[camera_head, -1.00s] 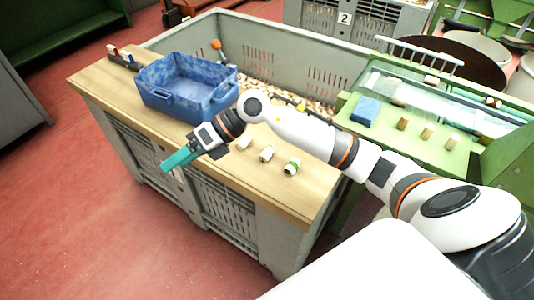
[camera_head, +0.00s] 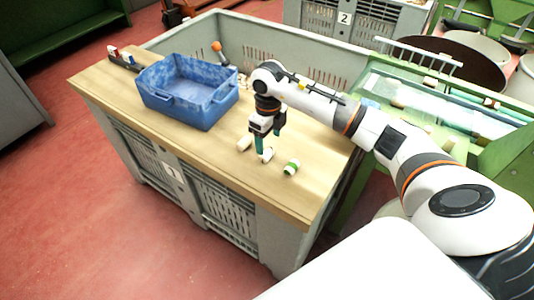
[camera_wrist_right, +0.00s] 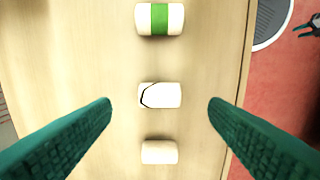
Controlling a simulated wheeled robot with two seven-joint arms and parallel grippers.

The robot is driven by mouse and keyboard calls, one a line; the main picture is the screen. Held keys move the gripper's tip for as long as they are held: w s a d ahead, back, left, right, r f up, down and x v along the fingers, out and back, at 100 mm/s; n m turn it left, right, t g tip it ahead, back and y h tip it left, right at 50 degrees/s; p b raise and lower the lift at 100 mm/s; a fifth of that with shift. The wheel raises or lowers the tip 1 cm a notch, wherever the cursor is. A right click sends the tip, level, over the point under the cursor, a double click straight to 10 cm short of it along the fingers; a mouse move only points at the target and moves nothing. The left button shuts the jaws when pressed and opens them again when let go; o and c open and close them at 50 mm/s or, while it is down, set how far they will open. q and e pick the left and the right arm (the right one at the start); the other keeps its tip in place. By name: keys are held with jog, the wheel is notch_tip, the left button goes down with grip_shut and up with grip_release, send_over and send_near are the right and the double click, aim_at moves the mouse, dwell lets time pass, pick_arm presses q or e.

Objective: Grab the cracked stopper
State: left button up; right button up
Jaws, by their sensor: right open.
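The cracked stopper (camera_wrist_right: 161,95) lies on the wooden board in the right wrist view, pale with a dark crack line near its left end. It lies between and just beyond my right gripper's (camera_wrist_right: 160,108) open teal fingers, with nothing held. In the head view the right gripper (camera_head: 262,148) points down over the row, and the cracked stopper (camera_head: 267,154) shows partly beside its fingers. A plain stopper (camera_wrist_right: 159,152) lies on one side of it and a green-banded stopper (camera_wrist_right: 160,19) on the other. The left gripper is not in view.
A blue crate (camera_head: 190,112) stands on the wooden board (camera_head: 215,150) to the left of the stoppers. A large grey bin (camera_head: 290,52) of corks lies behind. The board's front edge is close to the row.

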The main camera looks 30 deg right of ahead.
aim_at(269, 153)
notch_tip(269, 153, down, 5)
jog(key=shift+d+f+p, duration=0.1)
jog(key=shift+f+p, duration=0.05)
jog(key=shift+p, duration=0.5)
jog(key=c, duration=1.1)
jog(key=shift+o, duration=0.2)
notch_tip(269, 153, up, 10)
jog(key=b, duration=0.1)
